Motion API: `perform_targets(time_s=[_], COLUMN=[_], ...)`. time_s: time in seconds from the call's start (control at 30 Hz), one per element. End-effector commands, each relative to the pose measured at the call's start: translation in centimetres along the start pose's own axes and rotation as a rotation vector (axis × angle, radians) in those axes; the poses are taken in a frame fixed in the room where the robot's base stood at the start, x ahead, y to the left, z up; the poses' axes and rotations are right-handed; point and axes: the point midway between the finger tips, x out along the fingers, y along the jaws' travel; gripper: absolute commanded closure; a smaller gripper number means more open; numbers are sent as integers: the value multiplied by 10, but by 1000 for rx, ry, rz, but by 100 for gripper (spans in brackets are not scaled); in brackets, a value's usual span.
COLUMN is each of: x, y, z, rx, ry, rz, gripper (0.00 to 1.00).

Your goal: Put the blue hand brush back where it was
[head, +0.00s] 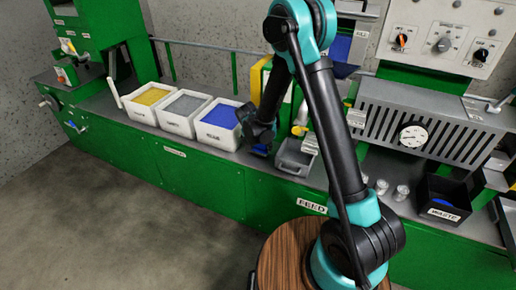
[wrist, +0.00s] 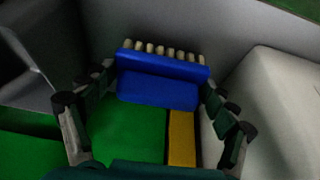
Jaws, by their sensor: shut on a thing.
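The blue hand brush (wrist: 157,91) lies across the middle of the wrist view, its pale bristles pointing to the top of the picture. My gripper (head: 259,139) has a finger at each end of the brush and is shut on it. In the head view a small blue part of the brush (head: 261,150) shows below my gripper, between the white bin of blue material and the grey scoop-like container. The rest of the brush is hidden there by my gripper.
White bins hold yellow (head: 151,97), grey (head: 184,105) and blue (head: 220,116) material left of my gripper. A grey container (head: 294,158) is close on the right. Glass jars (head: 381,187) and a black waste box (head: 444,199) stand farther right on the green bench.

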Motion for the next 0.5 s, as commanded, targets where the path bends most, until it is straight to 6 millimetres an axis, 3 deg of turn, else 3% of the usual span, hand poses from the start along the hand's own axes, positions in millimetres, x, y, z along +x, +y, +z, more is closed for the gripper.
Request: perform_targets(time_s=[0.1,0.43,0.47,0.5], x=[10,12,12,12], y=[0,0,0,0], z=[4,5,5,5], rx=[0,0,0,0], ry=[0,0,0,0], rz=[0,0,0,0], gripper=[41,41,12,7])
